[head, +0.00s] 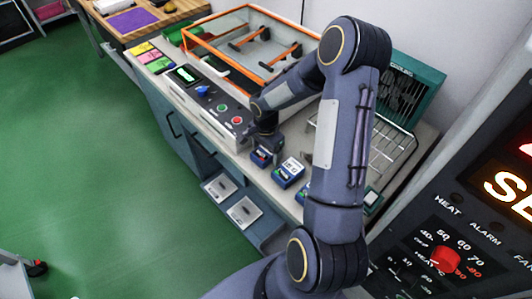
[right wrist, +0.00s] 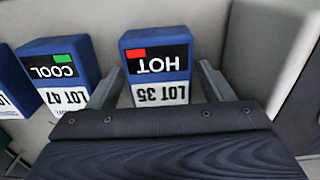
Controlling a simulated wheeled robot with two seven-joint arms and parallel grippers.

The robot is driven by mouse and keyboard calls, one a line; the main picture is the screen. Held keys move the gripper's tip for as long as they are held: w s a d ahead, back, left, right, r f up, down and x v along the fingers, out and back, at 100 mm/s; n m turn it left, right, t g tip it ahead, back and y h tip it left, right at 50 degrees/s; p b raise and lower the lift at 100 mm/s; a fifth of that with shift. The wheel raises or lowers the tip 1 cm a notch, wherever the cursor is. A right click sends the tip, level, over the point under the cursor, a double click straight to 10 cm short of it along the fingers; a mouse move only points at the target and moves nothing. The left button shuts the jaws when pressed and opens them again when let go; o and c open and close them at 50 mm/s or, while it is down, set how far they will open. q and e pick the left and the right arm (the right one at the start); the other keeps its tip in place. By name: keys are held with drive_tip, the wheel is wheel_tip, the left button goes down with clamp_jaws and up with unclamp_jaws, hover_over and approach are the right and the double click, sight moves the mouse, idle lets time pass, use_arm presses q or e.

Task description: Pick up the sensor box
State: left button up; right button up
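Several blue sensor boxes stand in a row on the grey bench. The nearest to my right gripper is a blue box (head: 260,158), with another blue box (head: 288,173) to its right and a third partly hidden behind my arm. In the right wrist view, the box marked HOT, LOT 35 (right wrist: 157,65) lies between the two spread fingers of my right gripper (right wrist: 160,82), with a gap on each side. The box marked COOL, LOT 47 (right wrist: 62,72) is left of the left finger. My right gripper (head: 266,146) points down, open and empty. My left gripper is out of view.
A control panel (head: 216,104) with buttons stands just left of my right gripper. An orange-framed clear bin (head: 235,75) is behind it. A wire rack (head: 375,150) lies right of the boxes. A dial panel (head: 445,250) fills the lower right. An open drawer (head: 262,232) juts out below.

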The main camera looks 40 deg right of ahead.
drive_tip(key=c, duration=0.9)
drive_tip(key=shift+r, duration=0.2)
